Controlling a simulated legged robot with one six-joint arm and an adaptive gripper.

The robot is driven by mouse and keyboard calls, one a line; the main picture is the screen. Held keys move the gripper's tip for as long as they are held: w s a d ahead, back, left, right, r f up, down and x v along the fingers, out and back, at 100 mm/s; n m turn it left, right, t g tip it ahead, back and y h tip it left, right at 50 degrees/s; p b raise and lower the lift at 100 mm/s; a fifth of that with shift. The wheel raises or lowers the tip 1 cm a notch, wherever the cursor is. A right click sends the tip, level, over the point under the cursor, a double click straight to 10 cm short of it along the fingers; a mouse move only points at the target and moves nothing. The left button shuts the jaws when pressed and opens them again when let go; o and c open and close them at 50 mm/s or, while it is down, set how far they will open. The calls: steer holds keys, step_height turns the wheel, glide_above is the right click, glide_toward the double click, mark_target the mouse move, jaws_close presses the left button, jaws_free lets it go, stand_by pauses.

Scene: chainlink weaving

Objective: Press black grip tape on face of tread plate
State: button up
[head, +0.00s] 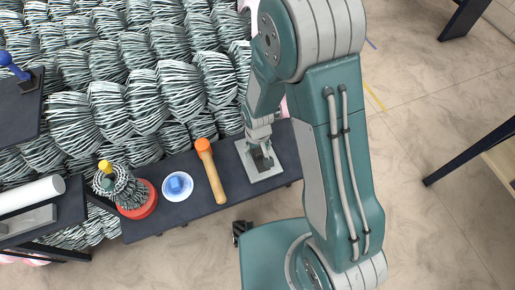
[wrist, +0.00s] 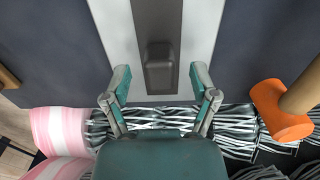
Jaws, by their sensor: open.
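The tread plate (head: 247,154) is a pale rectangular plate lying on the dark bench near its right end. In the wrist view the pale plate (wrist: 115,25) carries a dark grey strip down its middle, which looks like the black grip tape (wrist: 158,18). A black block (wrist: 160,66) sits on the strip near the plate's lower edge. My gripper (wrist: 160,78) is open, with one finger on each side of the block and apart from it in the picture. The head view shows my gripper (head: 261,152) over the plate, hiding part of it. I cannot tell its exact height.
An orange-headed mallet (head: 212,174) lies left of the plate. Further left are a white bowl with a blue item (head: 178,186) and a red-based holder (head: 140,205). Bundled mesh (head: 110,105) fills the space behind the bench (head: 190,207). Open floor lies right.

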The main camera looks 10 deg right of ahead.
step_height(320, 180, up, 12)
stand_by(0.6)
stand_by(0.4)
step_height(320, 180, up, 14)
steer(key=f+m+t, duration=0.1)
steer(key=m+t, duration=0.1)
steer(key=t, duration=0.1)
glide_above(258, 149)
steer(key=s+d, duration=0.4)
steer(key=d, duration=0.2)
steer(key=s+d+r+m+t, duration=0.1)
steer(key=s+d+r, duration=0.3)
steer(key=s+r, duration=0.4)
steer(key=shift+s+d+r+t, duration=0.35)
steer(key=shift+s+t, duration=0.15)
steer(key=shift+t, duration=0.3)
